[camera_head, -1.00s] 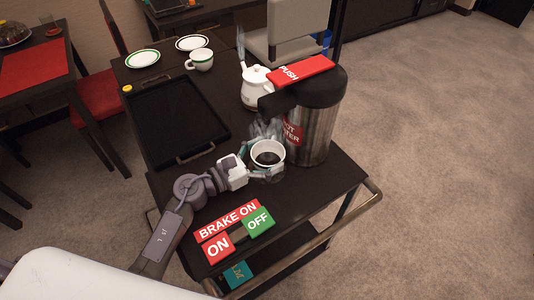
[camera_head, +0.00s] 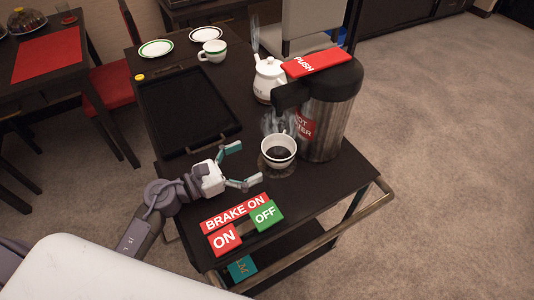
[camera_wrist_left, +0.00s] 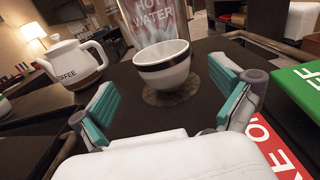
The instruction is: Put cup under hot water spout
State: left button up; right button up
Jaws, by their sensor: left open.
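A white cup (camera_head: 278,152) with dark liquid in it stands upright on the cart, beneath the spout side of the hot water dispenser (camera_head: 326,125). The dispenser is a steel flask with a black top and a red PUSH lever (camera_head: 318,62). Steam shows above the cup. In the left wrist view the cup (camera_wrist_left: 162,66) has a dark band at its rim and stands in front of the dispenser. My left gripper (camera_head: 245,166) is open and empty, a little to the left of the cup and apart from it. My right gripper is not in view.
A white coffee pot (camera_head: 268,78) stands behind the cup, left of the dispenser. A black tray (camera_head: 187,108) lies on the left of the cart. Another cup (camera_head: 212,51) and two saucers are at the back. A BRAKE ON panel (camera_head: 234,214) with ON and OFF blocks is at the front.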

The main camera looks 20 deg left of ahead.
pick_arm(q)
jog(key=shift+b+v, duration=0.3)
jog(key=shift+v, duration=1.5)
